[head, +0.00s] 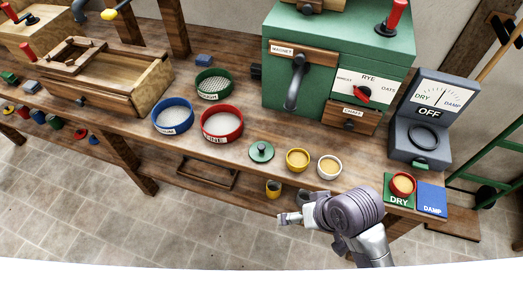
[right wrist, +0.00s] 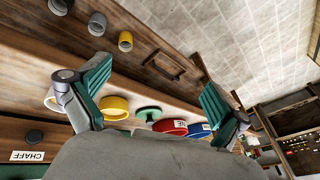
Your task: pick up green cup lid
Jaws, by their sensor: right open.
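The green cup lid (head: 261,151), a flat disc with a small knob, lies on the wooden bench between the red sieve and the yellow cup (head: 297,159). It also shows in the right wrist view (right wrist: 148,113), low between my fingers and partly behind the gripper body. My right gripper (head: 286,218) is in front of the bench edge, below and to the right of the lid in the head view, apart from it. In the right wrist view its two green-padded fingers (right wrist: 152,76) are spread wide with nothing between them. My left gripper is in neither view.
A white cup (head: 329,166) stands right of the yellow cup. Red (head: 221,136), blue (head: 172,129) and green (head: 214,90) sieves stand left of the lid. A green mill (head: 320,65) stands behind. A red cup (head: 403,190) sits on the DRY mat. Small cups show below the bench edge.

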